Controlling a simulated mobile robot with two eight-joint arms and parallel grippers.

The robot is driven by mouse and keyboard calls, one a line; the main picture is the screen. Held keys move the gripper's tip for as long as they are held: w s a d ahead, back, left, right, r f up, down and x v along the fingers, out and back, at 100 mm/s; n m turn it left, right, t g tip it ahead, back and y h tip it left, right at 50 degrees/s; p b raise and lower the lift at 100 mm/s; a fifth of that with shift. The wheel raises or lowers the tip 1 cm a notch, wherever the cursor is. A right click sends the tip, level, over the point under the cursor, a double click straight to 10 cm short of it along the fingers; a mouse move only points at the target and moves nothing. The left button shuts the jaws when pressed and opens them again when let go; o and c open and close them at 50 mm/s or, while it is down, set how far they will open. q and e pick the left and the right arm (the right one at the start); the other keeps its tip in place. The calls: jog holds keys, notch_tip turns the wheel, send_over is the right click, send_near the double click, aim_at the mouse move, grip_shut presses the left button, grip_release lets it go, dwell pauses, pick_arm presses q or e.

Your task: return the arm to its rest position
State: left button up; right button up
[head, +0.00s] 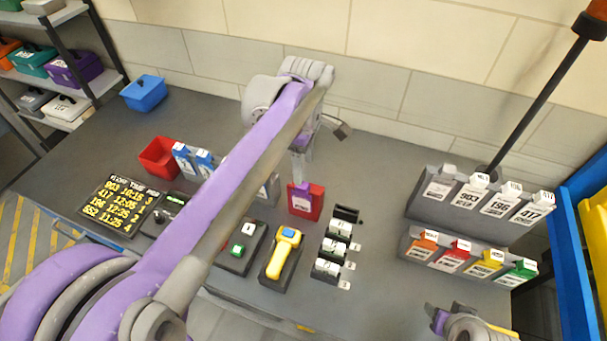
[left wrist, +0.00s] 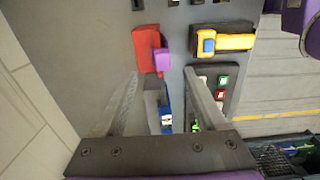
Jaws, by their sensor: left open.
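My left arm (head: 235,150) crosses the head view from the lower left, reaching over the grey worktop. Its gripper (head: 300,170) points down above a red holder (head: 305,208) with a purple card (head: 301,194) in it. In the left wrist view the gripper (left wrist: 160,75) is open, its two fingers wide apart with nothing gripped. The red holder (left wrist: 145,45) and purple card (left wrist: 161,60) show beyond the fingertips. Part of my right arm (head: 460,325) shows at the bottom right; its jaws are not clear.
A yellow handheld device (head: 284,255), a green-button box (head: 240,248) and a display board (head: 120,205) stand on the worktop (head: 370,200). Labelled card racks (head: 470,215) are at right. A red bin (head: 158,157) and blue bin (head: 144,92) are at left. The wall is close behind.

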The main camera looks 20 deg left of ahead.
pick_arm(q)
jog(key=shift+r, duration=0.55)
jog(key=shift+s+f+m, duration=0.15)
jog(key=shift+s+m, duration=0.15)
jog(key=shift+s, duration=0.05)
jog(key=s+f+m+t, duration=0.2)
jog(key=s+f+m, duration=0.2)
jog(key=s+m, duration=0.1)
jog(key=s+d+f+m+t, duration=0.1)
jog(key=s+f+m, duration=0.3)
jog(key=m, duration=0.3)
jog(key=s+d+f+m+t, duration=0.1)
jog(key=s+f+m+t, duration=0.1)
jog(key=s+f+m, duration=0.2)
jog(key=shift+s+d+m+t, duration=0.2)
jog(key=shift+s+m+t, duration=0.1)
jog(key=shift+s+m, duration=0.85)
jog(key=shift+s, duration=0.15)
